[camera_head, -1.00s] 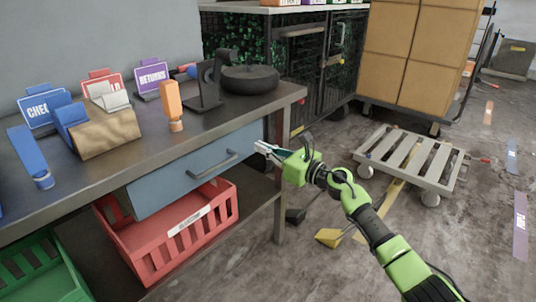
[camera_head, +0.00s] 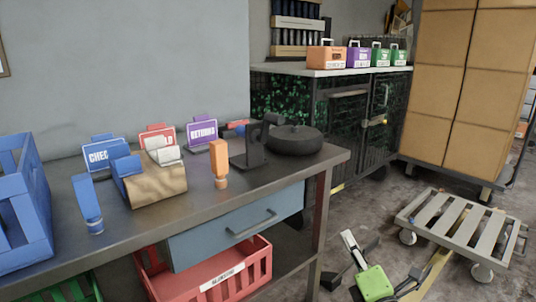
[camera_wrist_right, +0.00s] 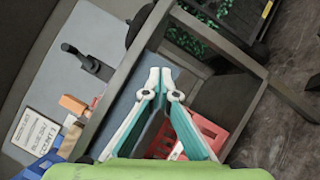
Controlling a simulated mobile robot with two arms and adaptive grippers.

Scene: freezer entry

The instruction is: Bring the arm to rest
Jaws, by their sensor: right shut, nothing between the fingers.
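My right gripper (camera_head: 350,238) shows low in the head view, its green body at the bottom edge right of the workbench. In the right wrist view, its pale and teal fingers (camera_wrist_right: 160,78) meet at the tips with nothing between them. The gripper is apart from the workbench (camera_head: 115,240) and its blue drawer (camera_head: 195,240), which has a bar handle and looks shut. Most of the right arm is outside the head view. My left gripper is not in view.
The bench holds a blue crate (camera_head: 22,220), an orange tool (camera_head: 219,165), a black stand (camera_head: 252,145) and a dark round object (camera_head: 294,140). A red crate (camera_head: 215,277) sits below. A slatted trolley (camera_head: 460,225) stands on the floor at right. Boxes (camera_head: 470,80) stand behind.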

